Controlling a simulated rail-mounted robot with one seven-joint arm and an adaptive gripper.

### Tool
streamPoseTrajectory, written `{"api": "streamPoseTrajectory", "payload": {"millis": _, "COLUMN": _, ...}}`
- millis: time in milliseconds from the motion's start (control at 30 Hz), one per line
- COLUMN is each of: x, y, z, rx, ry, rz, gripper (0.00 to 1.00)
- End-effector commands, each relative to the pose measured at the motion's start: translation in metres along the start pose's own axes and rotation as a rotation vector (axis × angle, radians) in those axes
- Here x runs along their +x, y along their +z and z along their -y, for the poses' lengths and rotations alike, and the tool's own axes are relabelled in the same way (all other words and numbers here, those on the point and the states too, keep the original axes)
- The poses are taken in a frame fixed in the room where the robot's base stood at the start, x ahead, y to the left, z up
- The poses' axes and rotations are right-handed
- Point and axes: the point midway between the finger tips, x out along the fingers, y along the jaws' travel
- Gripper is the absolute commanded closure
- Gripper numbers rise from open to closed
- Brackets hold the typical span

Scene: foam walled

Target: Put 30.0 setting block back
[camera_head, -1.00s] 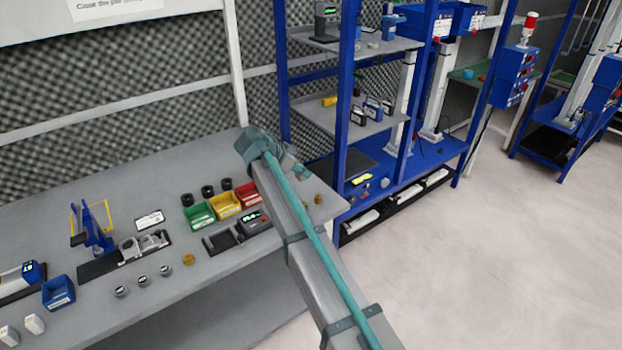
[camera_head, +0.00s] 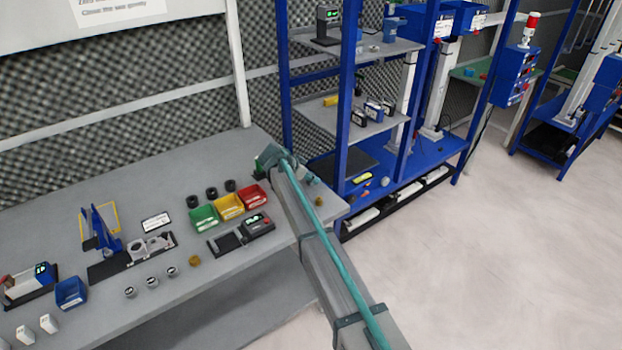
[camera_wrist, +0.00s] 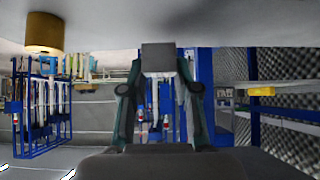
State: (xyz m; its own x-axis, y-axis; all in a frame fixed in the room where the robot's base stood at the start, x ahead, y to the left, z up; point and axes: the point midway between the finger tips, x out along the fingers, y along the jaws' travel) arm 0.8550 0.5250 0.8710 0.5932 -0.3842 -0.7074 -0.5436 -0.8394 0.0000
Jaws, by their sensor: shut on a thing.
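The setting block appears as a plain grey block (camera_wrist: 158,57) in the wrist view; its marking is not readable. My gripper (camera_wrist: 160,82) is shut on it, with one finger on each side. The picture is inverted there, with the grey bench surface along the top. I cannot tell whether the block touches the bench. In the head view my arm reaches over the right end of the workbench (camera_head: 150,180), and the block and fingertips are hidden behind it.
A brass cylinder (camera_wrist: 44,35) stands near the block. Green (camera_head: 204,217), yellow (camera_head: 229,206) and red (camera_head: 253,195) bins stand left of my arm, with a black device (camera_head: 258,224) in front. A blue shelf rack (camera_head: 345,100) rises just beyond the bench's right end.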

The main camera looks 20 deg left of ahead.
Motion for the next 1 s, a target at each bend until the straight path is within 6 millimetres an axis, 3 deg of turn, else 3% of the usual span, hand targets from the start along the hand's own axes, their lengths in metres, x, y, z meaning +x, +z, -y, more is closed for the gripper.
{"api": "streamPoseTrajectory", "payload": {"millis": 567, "x": 0.014, "y": 0.014, "z": 0.0, "rx": 0.0, "ry": 0.0, "rz": -0.001, "gripper": 1.0}}
{"api": "streamPoseTrajectory", "payload": {"millis": 600, "x": 0.013, "y": 0.014, "z": 0.0, "rx": 0.0, "ry": 0.0, "rz": 0.0, "gripper": 0.65}}
{"api": "streamPoseTrajectory", "payload": {"millis": 700, "x": 0.013, "y": 0.013, "z": 0.0, "rx": 0.0, "ry": 0.0, "rz": 0.0, "gripper": 0.48}}
{"api": "streamPoseTrajectory", "payload": {"millis": 733, "x": 0.013, "y": 0.013, "z": 0.0, "rx": 0.0, "ry": 0.0, "rz": 0.0, "gripper": 0.44}}
{"api": "streamPoseTrajectory", "payload": {"millis": 1000, "x": 0.013, "y": 0.013, "z": 0.0, "rx": 0.0, "ry": 0.0, "rz": 0.0, "gripper": 0.44}}
